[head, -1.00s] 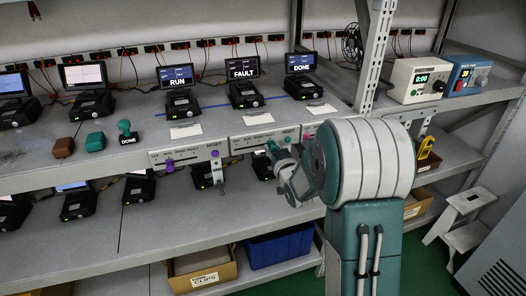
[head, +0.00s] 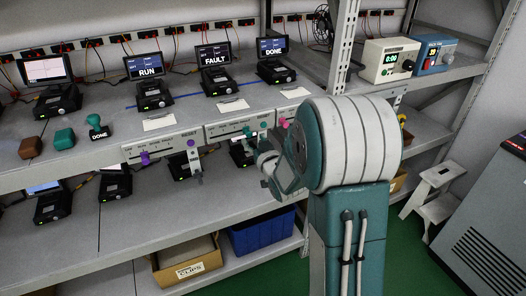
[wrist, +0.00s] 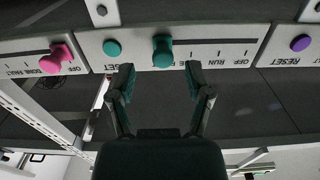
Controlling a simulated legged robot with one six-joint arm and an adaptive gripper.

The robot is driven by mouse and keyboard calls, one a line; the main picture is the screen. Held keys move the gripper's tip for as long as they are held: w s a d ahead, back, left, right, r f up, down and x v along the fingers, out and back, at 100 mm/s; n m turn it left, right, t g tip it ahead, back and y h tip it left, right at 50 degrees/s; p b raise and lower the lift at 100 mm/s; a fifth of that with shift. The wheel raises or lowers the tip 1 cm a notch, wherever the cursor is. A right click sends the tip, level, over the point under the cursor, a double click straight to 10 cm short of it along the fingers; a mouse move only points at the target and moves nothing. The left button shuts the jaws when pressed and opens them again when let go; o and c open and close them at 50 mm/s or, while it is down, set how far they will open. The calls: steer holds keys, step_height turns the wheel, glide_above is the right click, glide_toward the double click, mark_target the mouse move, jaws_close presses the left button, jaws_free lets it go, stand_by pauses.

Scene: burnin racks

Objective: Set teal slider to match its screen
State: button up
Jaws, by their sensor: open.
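The teal slider knob (wrist: 162,50) stands on the middle control strip in the upside-down wrist view, at the end of its slot nearer the teal reset button (wrist: 112,48). RUN and OFF are printed right of the knob; the label at the knob is hidden. My gripper (wrist: 163,88) is open and empty, its fingertips just below the knob in the picture and either side of it. I cannot tell how much depth separates them. In the head view the teal slider (head: 247,131) sits below the FAULT screen (head: 214,64), left of my arm.
A pink slider (wrist: 62,58) and a purple button (wrist: 300,43) flank the teal strip. In the head view RUN (head: 150,68) and DONE (head: 274,52) screens stand beside FAULT. A rack post (head: 342,55) rises behind my arm. A blue bin (head: 262,232) is below.

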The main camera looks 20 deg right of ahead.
steer(key=s, duration=0.8)
steer(key=shift+d, duration=0.25)
steer(key=shift+s+f, duration=0.1)
steer(key=s+a+r+g, duration=0.2)
steer(key=s+a+g, duration=0.1)
steer(key=s, duration=0.5)
steer(key=s+a+r+g, duration=0.2)
steer(key=s+a+g, duration=0.2)
steer(key=s, duration=0.4)
steer(key=s+a+r+g, duration=0.2)
steer(key=s+a+g, duration=0.2)
steer(key=s, duration=0.5)
steer(key=shift+a+g, duration=0.2)
steer(key=shift+g, duration=0.5)
